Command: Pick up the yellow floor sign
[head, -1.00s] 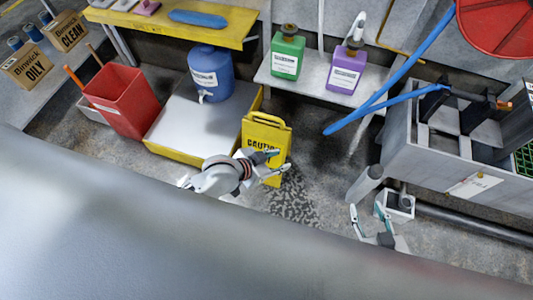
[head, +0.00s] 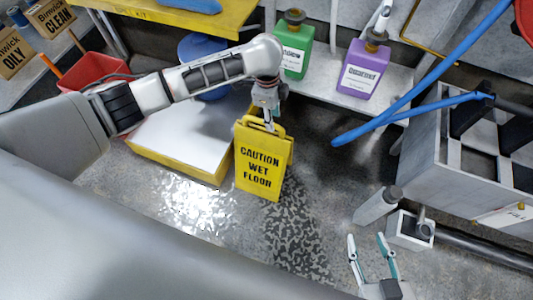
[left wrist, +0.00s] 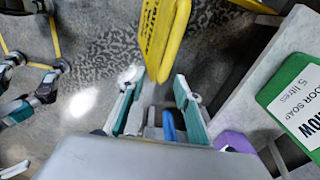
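The yellow floor sign (head: 262,165), printed "CAUTION WET FLOOR", stands upright on the floor in the middle of the head view. My left gripper (head: 268,118) points down at the sign's top handle. In the left wrist view the sign's yellow top edge (left wrist: 162,45) reaches in between the fingertips of my left gripper (left wrist: 157,82). Those fingers are spread, with a gap visible beside the sign. My right gripper (head: 370,245) is open and empty, low to the right of the sign.
A yellow-edged white platform (head: 180,140) is left of the sign. A shelf with a green jug (head: 294,50) and a purple jug (head: 362,72) is behind. A grey machine (head: 470,160) with blue handles stands at right. Floor in front is wet and patterned.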

